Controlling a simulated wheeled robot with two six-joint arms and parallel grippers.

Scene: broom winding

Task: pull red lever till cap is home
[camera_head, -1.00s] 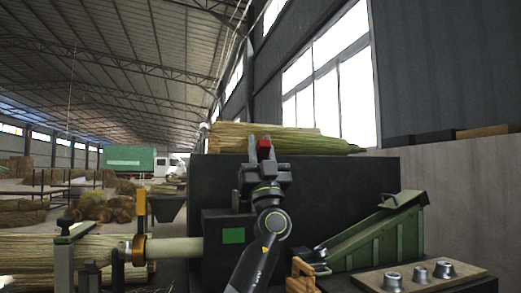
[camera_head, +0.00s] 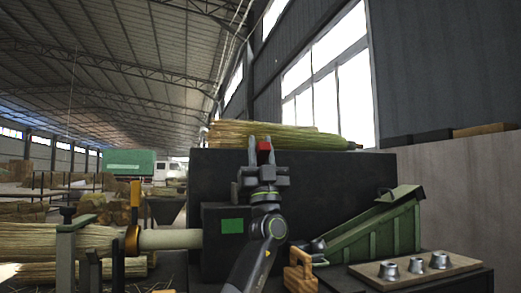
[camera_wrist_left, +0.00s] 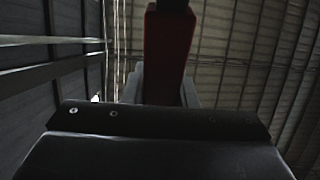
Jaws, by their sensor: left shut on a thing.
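The red lever (camera_head: 264,145) shows as a small red piece between the fingers of my left gripper (camera_head: 263,149), in front of the black machine box. In the left wrist view the lever (camera_wrist_left: 168,50) is a red bar with a dark upper end, between the grey fingers. My left gripper is shut on it. The lever's lower part is hidden by the gripper. Several metal caps (camera_head: 389,268) stand on a board at the lower right. I cannot tell which cap the task means. My right gripper is not in view.
The black box (camera_head: 330,185) fills the middle, with straw (camera_head: 300,136) above it. A green chute (camera_head: 375,232) and an orange-brown wooden piece (camera_head: 300,271) are to the right. A straw bundle with an orange collar (camera_head: 133,232) lies at the left.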

